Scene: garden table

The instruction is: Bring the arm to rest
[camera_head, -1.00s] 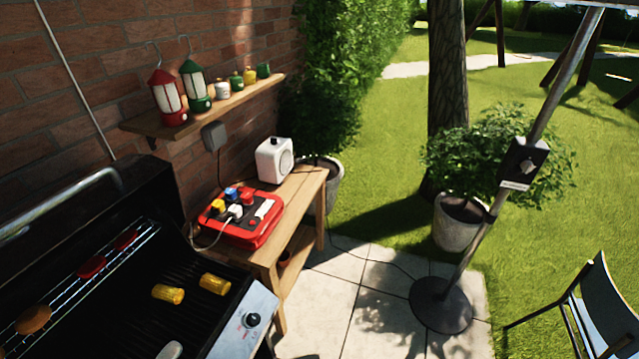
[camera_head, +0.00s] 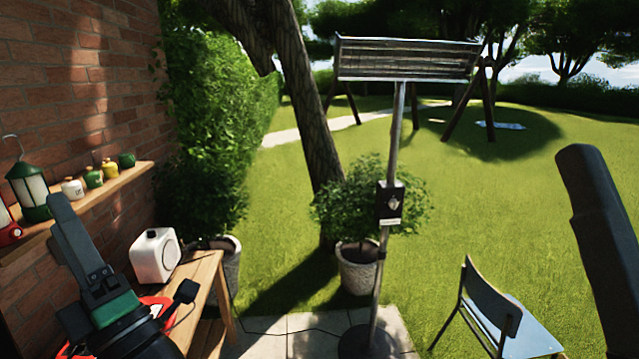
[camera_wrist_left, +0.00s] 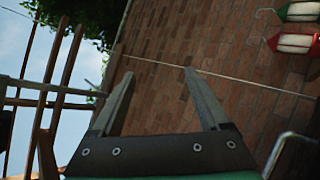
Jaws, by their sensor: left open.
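My left gripper (camera_head: 68,205) is raised at the lower left of the head view, in front of the wooden bench and the wall shelf. It has grey-black fingers and a green band behind them. In the left wrist view, the two fingers of the left gripper (camera_wrist_left: 158,75) stand apart with nothing between them, so it is open and empty. Beyond them is the brick wall (camera_wrist_left: 165,100). A dark, smooth shape (camera_head: 603,245) rises at the right edge of the head view; no fingers can be made out on it.
The white box (camera_head: 155,256) stands on the wooden bench (camera_head: 205,285), just right of the left gripper. A green lantern (camera_head: 30,190) and small pots line the shelf (camera_head: 145,170). A patio heater (camera_head: 392,200), potted bush (camera_head: 358,268) and chair (camera_head: 495,310) stand farther out; lawn lies beyond.

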